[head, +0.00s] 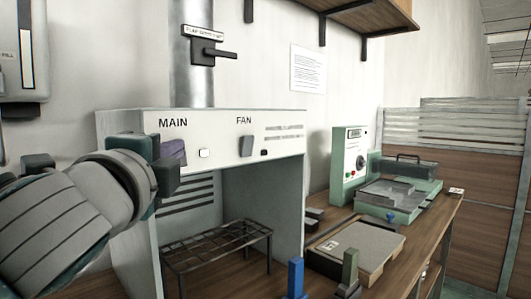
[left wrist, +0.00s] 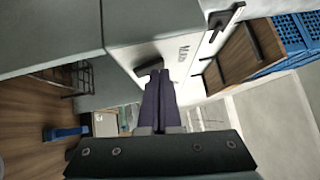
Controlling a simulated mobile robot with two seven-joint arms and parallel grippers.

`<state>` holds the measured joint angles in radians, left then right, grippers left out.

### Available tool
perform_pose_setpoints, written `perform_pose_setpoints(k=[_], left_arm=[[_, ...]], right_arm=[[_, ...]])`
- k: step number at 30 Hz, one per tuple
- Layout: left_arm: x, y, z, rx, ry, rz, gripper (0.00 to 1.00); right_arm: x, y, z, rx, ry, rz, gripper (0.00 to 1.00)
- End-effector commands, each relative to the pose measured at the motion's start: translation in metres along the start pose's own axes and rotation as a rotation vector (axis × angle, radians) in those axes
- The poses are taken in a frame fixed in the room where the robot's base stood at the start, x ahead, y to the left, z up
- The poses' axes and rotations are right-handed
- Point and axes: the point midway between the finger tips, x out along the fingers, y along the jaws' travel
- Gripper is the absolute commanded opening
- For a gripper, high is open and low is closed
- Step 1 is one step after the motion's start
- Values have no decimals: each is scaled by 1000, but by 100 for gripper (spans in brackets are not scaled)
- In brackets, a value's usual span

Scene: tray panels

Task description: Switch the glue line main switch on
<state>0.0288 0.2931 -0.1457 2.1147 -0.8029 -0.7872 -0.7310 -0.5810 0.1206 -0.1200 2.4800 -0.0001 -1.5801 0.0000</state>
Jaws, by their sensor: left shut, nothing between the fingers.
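The pale panel (head: 219,128) of a hooded unit carries the labels MAIN and FAN. The main switch is hidden behind my left gripper in the head view; in the left wrist view a dark switch (left wrist: 148,65) sticks out beside the MAIN label. My left gripper (head: 178,153) is shut and empty, its purple fingers (left wrist: 160,98) pointing at that switch. The tips are at or very near it; I cannot tell if they touch. A small white square (head: 204,153) beside the gripper looks bright. My right gripper is not in view.
The grey fan switch (head: 246,146) is to the right, with a small dark square (head: 264,152) beside it. A pipe with a black lever (head: 216,52) rises behind the panel. A wire rack (head: 217,245) stands under the hood. A green control box (head: 350,165) stands on the bench.

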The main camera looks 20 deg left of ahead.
Motion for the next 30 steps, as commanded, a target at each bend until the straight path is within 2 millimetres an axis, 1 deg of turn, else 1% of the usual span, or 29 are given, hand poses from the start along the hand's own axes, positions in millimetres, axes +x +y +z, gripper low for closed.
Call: perform_pose_setpoints(k=[5, 9, 12, 15, 20, 30], left_arm=[[-29, 2, -1, -4, 4, 4, 0], [-58, 3, -2, -5, 5, 6, 0], [-75, 2, -1, -6, 4, 6, 0], [-87, 2, -2, -5, 5, 5, 0], [-96, 0, -2, -4, 5, 3, 0], [-96, 0, -2, -4, 5, 3, 0]], right_arm=[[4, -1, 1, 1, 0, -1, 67], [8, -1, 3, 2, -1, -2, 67], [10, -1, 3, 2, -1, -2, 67], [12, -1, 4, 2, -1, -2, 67], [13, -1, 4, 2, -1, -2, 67], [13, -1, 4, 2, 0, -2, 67]])
